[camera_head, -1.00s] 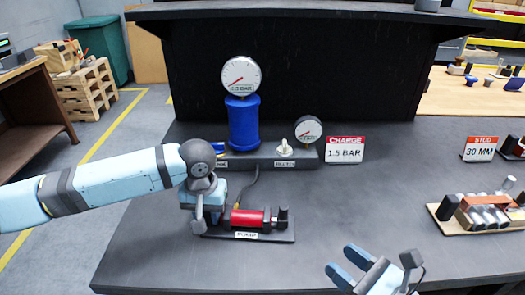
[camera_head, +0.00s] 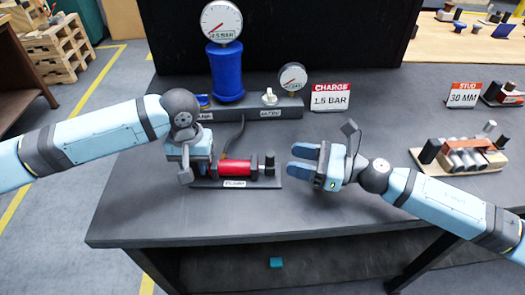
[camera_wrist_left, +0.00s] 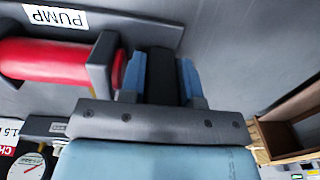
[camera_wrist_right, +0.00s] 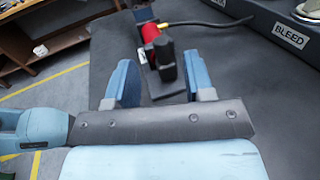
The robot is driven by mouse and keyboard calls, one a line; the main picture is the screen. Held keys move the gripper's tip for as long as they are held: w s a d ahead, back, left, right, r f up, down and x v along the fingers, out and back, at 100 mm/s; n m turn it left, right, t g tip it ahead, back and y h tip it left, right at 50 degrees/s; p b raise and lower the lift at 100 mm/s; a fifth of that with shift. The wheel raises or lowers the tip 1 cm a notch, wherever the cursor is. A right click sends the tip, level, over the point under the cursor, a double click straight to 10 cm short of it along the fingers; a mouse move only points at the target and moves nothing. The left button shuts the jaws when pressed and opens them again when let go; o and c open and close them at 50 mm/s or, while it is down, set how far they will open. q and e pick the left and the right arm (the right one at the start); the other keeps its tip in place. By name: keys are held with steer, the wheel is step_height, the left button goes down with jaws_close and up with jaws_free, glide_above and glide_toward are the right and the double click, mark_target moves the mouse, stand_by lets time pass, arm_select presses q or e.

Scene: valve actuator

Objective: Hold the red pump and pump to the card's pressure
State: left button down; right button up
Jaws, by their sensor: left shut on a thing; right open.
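The red pump (camera_head: 236,169) lies on its dark base at the front left of the bench, and its label is also in the left wrist view (camera_wrist_left: 55,17). My left gripper (camera_head: 190,172) is at its left end, and the left wrist view shows its blue fingers shut on a dark block (camera_wrist_left: 161,75) beside the red barrel. My right gripper (camera_head: 293,160) is open and empty, a little right of the pump's dark right end (camera_wrist_right: 166,62), fingers pointing toward it. The card (camera_head: 331,97) reads CHARGE 1.5 BAR. A large gauge (camera_head: 221,22) tops the blue cylinder (camera_head: 226,72); its needle is too small to read.
Behind the pump, a grey manifold carries a bleed knob (camera_head: 269,97) and a small gauge (camera_head: 292,77). A hose (camera_head: 233,140) runs from it to the pump. A STUD 30 MM card (camera_head: 463,95) and a wooden tray of parts (camera_head: 462,160) stand at right.

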mark_target(270, 163)
steer(key=x, duration=0.8)
steer(key=shift+a, duration=0.2)
